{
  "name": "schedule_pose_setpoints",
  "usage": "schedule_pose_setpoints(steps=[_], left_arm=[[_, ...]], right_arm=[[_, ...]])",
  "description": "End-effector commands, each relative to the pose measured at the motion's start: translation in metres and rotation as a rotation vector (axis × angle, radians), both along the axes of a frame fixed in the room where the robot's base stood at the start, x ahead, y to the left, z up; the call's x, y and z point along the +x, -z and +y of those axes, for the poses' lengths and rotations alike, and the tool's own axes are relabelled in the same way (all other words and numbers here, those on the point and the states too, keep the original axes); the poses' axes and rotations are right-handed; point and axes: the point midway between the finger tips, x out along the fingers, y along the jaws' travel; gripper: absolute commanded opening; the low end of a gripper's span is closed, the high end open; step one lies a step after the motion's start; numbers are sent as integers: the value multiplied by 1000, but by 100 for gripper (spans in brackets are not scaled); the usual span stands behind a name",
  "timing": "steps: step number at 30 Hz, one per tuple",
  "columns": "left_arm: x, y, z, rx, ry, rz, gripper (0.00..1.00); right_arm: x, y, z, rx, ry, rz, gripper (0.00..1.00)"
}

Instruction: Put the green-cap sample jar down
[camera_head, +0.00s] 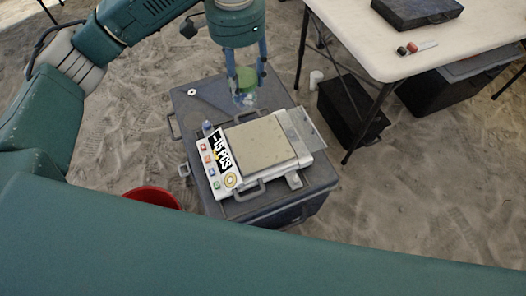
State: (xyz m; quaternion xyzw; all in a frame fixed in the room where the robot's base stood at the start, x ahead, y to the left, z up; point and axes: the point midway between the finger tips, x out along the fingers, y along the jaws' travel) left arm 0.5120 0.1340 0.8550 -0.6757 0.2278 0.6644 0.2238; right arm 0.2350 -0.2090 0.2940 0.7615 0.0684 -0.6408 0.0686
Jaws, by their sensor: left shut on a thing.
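My left gripper (247,75) points down from the top of the head view. Its blue fingers are shut on the green-cap sample jar (245,98), a clear jar with a green lid (246,76). The jar is upright, over the back part of a dark grey case (205,95), behind the scale. I cannot tell whether its base touches the case. The scale (260,143) lies on the case, with a flat beige plate and a display with coloured buttons. My right gripper is not in view.
A white folding table (380,50) stands at the right with a black case (417,10) on it. A black box (352,108) and a white cup (316,78) are on the sand. A red bucket (152,196) is left of the grey case. A small bottle (207,128) stands beside the scale.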

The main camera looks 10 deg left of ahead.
Motion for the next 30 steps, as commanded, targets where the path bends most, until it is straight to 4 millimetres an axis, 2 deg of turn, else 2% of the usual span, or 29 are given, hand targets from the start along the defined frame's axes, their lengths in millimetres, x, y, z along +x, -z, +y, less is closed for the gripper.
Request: schedule_pose_setpoints(steps=[1,6,11,13,24,30], left_arm=[[11,23,-8,1,68,1,17],[33,39,-22,10,249,10,17],[40,48,-26,16,321,17,17],[41,58,-26,16,329,19,17],[39,155,-25,17,327,20,17],[40,194,-25,16,327,17,17]], right_arm=[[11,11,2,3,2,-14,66],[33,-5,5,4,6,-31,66],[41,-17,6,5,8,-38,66],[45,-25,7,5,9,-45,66],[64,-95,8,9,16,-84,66],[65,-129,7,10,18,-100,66]])
